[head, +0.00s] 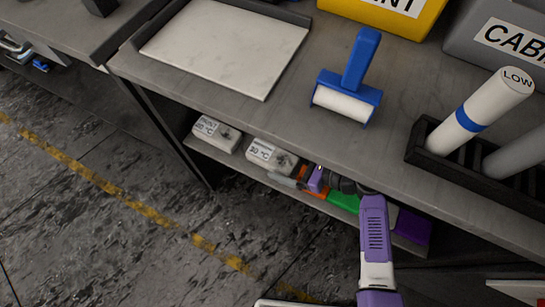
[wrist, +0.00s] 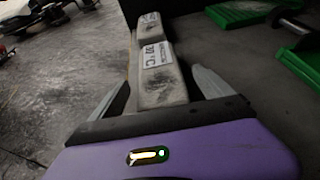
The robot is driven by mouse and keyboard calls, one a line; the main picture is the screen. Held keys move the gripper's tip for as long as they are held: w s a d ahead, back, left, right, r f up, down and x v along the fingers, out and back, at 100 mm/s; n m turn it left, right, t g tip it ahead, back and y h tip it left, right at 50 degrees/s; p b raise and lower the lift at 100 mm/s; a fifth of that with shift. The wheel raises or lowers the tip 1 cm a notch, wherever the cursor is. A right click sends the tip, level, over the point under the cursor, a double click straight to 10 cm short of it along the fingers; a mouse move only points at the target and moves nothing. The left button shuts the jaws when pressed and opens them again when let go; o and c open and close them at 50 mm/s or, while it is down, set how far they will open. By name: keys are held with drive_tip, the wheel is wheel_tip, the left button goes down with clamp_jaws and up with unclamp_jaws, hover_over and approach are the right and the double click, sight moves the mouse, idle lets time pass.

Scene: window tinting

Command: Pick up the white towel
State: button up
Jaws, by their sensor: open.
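A flat white sheet (head: 225,42) lies in a dark tray on the bench top at the upper left; it may be the white towel, but I cannot be sure. My gripper (head: 300,184) is low at the lower shelf, partly hidden under the bench edge. In the wrist view its two grey fingers (wrist: 165,85) are open. Between and ahead of them is a pale, dirty block with a white label (wrist: 158,72). A second pale labelled block (wrist: 150,22) lies beyond it. The blocks also show in the head view, the nearer one (head: 270,156) beside my gripper.
The lower shelf also holds green things (wrist: 300,65) and a purple item (head: 413,227). Above, the bench carries a blue-handled roller (head: 360,70), a yellow bin (head: 385,12), a grey bin (head: 500,35) and a rack with white rolls (head: 475,118). The bench edge overhangs my gripper.

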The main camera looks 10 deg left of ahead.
drive_tip(key=c, duration=1.6)
drive_tip(key=shift+r, duration=0.15)
